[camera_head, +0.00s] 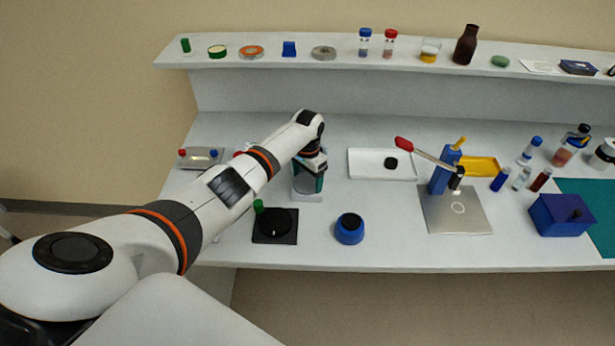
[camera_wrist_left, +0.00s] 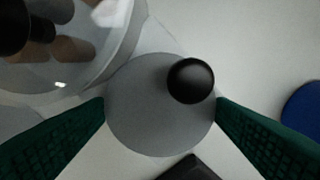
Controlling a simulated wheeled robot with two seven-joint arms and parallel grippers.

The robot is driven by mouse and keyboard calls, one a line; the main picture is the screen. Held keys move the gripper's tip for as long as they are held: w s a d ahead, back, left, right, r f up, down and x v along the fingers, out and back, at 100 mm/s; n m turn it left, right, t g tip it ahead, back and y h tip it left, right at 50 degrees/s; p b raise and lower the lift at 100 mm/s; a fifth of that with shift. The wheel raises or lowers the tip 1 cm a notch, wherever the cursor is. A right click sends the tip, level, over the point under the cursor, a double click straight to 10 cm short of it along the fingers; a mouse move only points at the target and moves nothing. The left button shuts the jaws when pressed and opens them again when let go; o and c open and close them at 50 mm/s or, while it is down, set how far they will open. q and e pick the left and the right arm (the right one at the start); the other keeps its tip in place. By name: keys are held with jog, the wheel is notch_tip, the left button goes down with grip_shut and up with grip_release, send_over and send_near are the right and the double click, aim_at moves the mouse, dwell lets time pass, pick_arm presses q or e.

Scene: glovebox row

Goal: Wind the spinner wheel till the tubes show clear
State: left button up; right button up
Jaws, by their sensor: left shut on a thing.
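The spinner (camera_head: 306,196) stands on the bench, mostly hidden under my left arm in the head view. In the left wrist view its grey wheel (camera_wrist_left: 145,118) lies between my fingers, with a black knob (camera_wrist_left: 190,81) near the right finger. My left gripper (camera_head: 312,180) has green fingers, which meet opposite edges of the wheel; it shows in the left wrist view too (camera_wrist_left: 161,103). A clear round cover (camera_wrist_left: 62,82) is beside the wheel, with brownish tubes (camera_wrist_left: 72,49) under it. Their contents are too blurred to judge. My right gripper is out of view.
Near the spinner are a black square device (camera_head: 275,237) with a green knob and a blue round pot (camera_head: 349,232). A white tray (camera_head: 366,170) and a steel plate (camera_head: 470,215) are to the right. A shelf (camera_head: 345,58) with small items runs behind.

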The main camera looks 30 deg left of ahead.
aim_at(307, 182)
pick_arm(q)
jog(key=o, duration=1)
jog(key=shift+r, duration=0.1)
notch_tip(307, 182, up, 12)
jog(key=b, duration=0.1)
jog(key=shift+b, duration=0.4)
